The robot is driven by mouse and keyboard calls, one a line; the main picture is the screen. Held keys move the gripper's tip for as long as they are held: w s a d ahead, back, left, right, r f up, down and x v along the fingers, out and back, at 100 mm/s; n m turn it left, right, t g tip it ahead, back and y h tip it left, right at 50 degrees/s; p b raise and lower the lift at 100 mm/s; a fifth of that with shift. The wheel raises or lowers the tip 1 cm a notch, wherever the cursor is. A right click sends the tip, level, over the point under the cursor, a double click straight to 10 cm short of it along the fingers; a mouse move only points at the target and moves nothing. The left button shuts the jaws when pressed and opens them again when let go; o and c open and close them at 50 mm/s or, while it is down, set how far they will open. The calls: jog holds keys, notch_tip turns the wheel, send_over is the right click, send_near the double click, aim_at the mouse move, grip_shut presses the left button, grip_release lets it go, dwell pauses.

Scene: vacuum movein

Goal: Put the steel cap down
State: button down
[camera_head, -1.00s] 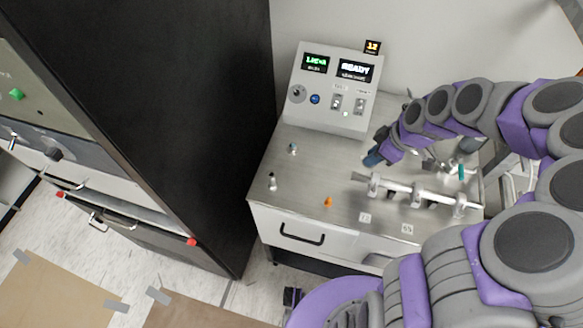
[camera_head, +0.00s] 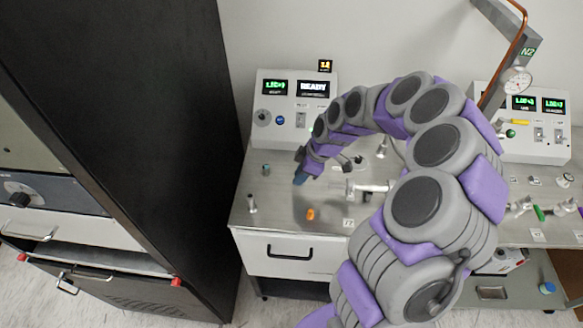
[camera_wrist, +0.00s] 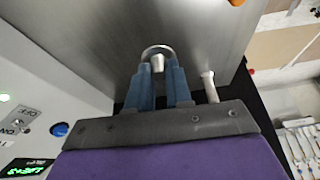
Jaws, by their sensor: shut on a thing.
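The steel cap (camera_wrist: 157,54) shows in the wrist view as a round silver piece between the blue fingertips of my gripper (camera_wrist: 158,80). My gripper is shut on it. In the head view my gripper (camera_head: 300,178) is over the left part of the steel cart top (camera_head: 285,205), and the cap is hidden there. Whether the cap touches the top cannot be told.
A control box (camera_head: 290,110) stands at the back. A black cabinet (camera_head: 190,150) rises at the left. Bare steel lies between the small pieces.

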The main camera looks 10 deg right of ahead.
jog(key=w, duration=0.4)
jog(key=w+b, duration=0.1)
jog(key=w, duration=0.2)
jog(key=shift+a+f, duration=0.1)
jog(key=shift+f, duration=0.2)
jog(key=shift+s+b+x, duration=0.15)
jog(key=shift+b+x, duration=0.2)
jog(key=shift+x, duration=0.6)
jog(key=shift+s+b+x, duration=0.1)
jog(key=shift+b+x, duration=0.25)
jog(key=shift+x, duration=0.6)
jog(key=shift+d, duration=0.45)
jog(key=shift+f, duration=0.15)
jog(key=c, duration=1.2)
grip_release()
jog(key=shift+d, duration=0.1)
jog(key=shift+o, duration=0.8)
jog(key=shift+a, duration=0.25)
